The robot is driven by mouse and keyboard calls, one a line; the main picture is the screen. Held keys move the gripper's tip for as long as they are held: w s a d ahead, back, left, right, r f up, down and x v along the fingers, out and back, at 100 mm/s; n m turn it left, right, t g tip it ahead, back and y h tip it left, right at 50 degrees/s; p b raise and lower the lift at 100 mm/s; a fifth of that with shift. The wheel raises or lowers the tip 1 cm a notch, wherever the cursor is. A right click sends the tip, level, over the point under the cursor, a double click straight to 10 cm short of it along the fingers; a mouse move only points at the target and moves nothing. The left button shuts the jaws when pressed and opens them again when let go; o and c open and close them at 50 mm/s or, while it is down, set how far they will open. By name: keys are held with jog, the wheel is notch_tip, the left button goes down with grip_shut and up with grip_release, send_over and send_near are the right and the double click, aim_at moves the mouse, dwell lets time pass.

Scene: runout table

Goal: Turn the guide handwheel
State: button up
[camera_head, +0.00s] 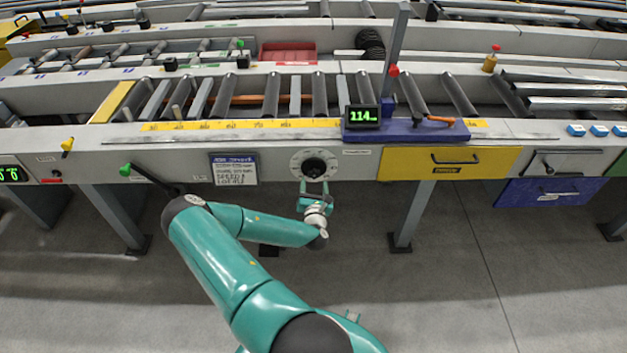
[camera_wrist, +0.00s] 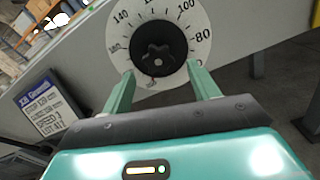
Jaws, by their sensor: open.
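The guide handwheel (camera_head: 315,167) is a black knob at the centre of a white numbered dial on the front face of the runout table. In the wrist view the handwheel (camera_wrist: 160,47) shows its lobed hub, with the dial (camera_wrist: 196,22) around it. My gripper (camera_head: 315,188) is just below the dial in the head view. In the wrist view my gripper (camera_wrist: 158,80) is open, with one green finger on each side of the handwheel's lower part. Nothing is held. Whether the fingers touch the dial cannot be told.
A green display (camera_head: 363,116) reading about 114 sits on a blue carriage above a yellow scale (camera_head: 240,125). A label plate (camera_head: 233,169) and a green-knobbed lever (camera_head: 126,169) are left of the dial. A yellow drawer (camera_head: 430,161) is to the right. Floor below is clear.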

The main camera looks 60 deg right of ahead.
aim_at(314, 177)
jog(key=shift+x, duration=1.5)
jog(key=c, duration=1)
jog(key=shift+o, duration=0.2)
